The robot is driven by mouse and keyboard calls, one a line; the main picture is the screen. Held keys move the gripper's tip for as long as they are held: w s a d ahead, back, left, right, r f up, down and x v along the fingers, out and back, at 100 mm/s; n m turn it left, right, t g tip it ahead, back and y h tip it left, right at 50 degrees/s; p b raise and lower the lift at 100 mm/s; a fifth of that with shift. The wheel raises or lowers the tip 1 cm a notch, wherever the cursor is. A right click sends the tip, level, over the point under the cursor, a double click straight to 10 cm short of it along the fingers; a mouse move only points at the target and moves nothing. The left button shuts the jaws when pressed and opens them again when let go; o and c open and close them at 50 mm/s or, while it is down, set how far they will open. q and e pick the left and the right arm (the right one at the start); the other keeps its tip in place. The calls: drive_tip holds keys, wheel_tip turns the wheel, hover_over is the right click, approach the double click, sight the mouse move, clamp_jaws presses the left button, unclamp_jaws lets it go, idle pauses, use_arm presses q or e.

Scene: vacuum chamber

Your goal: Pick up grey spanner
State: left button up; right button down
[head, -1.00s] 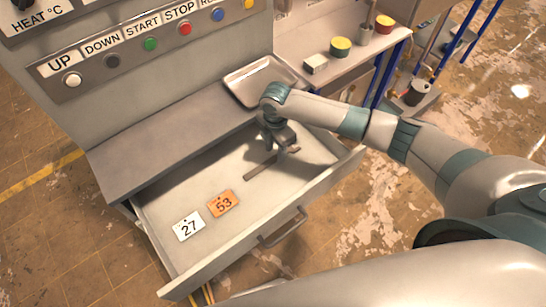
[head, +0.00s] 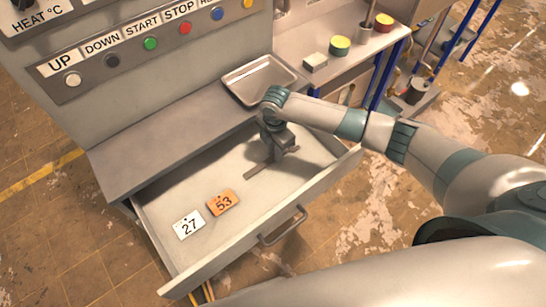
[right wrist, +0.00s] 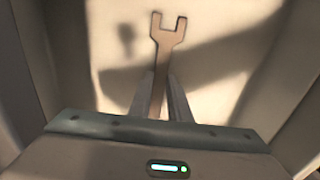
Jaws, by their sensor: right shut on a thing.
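The grey spanner (head: 261,169) lies in the open drawer (head: 177,270), toward its right end. My right gripper (head: 276,158) reaches down over the spanner and is shut on it. In the right wrist view the spanner (right wrist: 168,35) runs away from between the two fingers (right wrist: 160,95), its forked open end pointing to the top. The fingers hide part of its shaft, and its other end is hidden by the gripper body. I cannot tell whether the spanner is lifted off the drawer floor. My left gripper is not in view.
Tags 27 (head: 188,225) and 53 (head: 223,202) lie in the drawer, left of the spanner. The drawer handle (head: 283,226) is on its front. A metal tray (head: 259,80) rests on the ledge behind. A button panel (head: 150,45) stands at the back left.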

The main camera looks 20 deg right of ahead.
drive_tip(key=shift+w+r+b, duration=0.1)
drive_tip(key=shift+r+b, duration=0.3)
drive_tip(key=shift+r, duration=0.45)
drive_tip(key=shift+d+r+b, duration=0.2)
drive_tip(key=shift+r+b, duration=0.35)
drive_tip(key=shift+r, duration=0.65)
drive_tip(key=s+d+r+b, duration=0.1)
drive_tip(key=s+d+r, duration=0.1)
drive_tip(key=d, duration=0.3)
drive_tip(key=s+d+r+b, duration=0.2)
drive_tip(key=d+r, duration=0.3)
drive_tip(key=shift+s+d, duration=0.15)
drive_tip(key=shift+s, duration=0.15)
